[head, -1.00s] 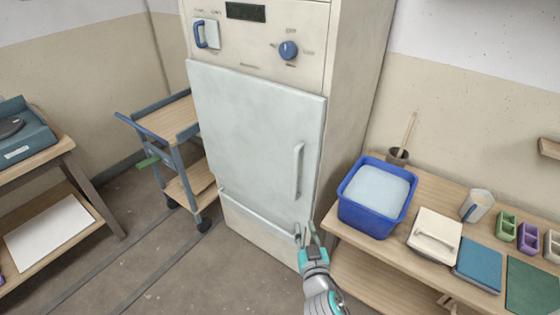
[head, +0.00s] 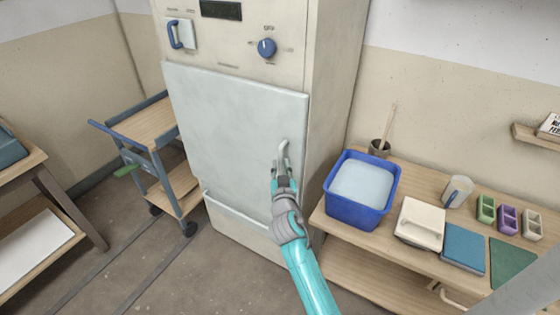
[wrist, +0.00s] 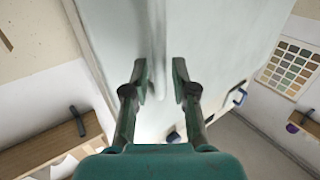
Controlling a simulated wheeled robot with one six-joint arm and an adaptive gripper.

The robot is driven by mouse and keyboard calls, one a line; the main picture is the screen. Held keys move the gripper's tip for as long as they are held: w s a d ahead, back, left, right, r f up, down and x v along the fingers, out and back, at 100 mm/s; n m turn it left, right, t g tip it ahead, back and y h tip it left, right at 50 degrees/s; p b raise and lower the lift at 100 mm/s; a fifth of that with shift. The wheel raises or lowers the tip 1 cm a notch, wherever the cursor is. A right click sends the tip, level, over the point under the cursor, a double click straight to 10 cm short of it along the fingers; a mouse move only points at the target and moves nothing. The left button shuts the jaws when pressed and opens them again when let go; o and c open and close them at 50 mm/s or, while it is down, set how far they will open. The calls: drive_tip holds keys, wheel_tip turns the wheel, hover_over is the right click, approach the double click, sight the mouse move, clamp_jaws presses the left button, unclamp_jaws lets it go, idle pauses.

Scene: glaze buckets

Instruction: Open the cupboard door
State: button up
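The cupboard door (head: 225,125) is a pale grey-white panel on the front of a tall cream cabinet, and it looks closed. Its upright bar handle (head: 284,146) is near the door's right edge, its lower part hidden behind my gripper. My gripper (head: 281,168) is at the handle in the head view. In the wrist view my gripper (wrist: 160,78) is open, with its two fingers apart. The handle (wrist: 158,40) runs up the picture in line with the gap between them. I cannot tell whether either finger touches it.
A blue tub (head: 357,210) of pale liquid stands on the wooden bench (head: 430,265) to the right, close to my arm. A trolley (head: 165,180) stands left of the cabinet. A blue knob (head: 266,47) is above the door. Floor is clear in front.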

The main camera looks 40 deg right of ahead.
sight(280, 162)
drive_tip(key=shift+x, duration=1.6)
clamp_jaws()
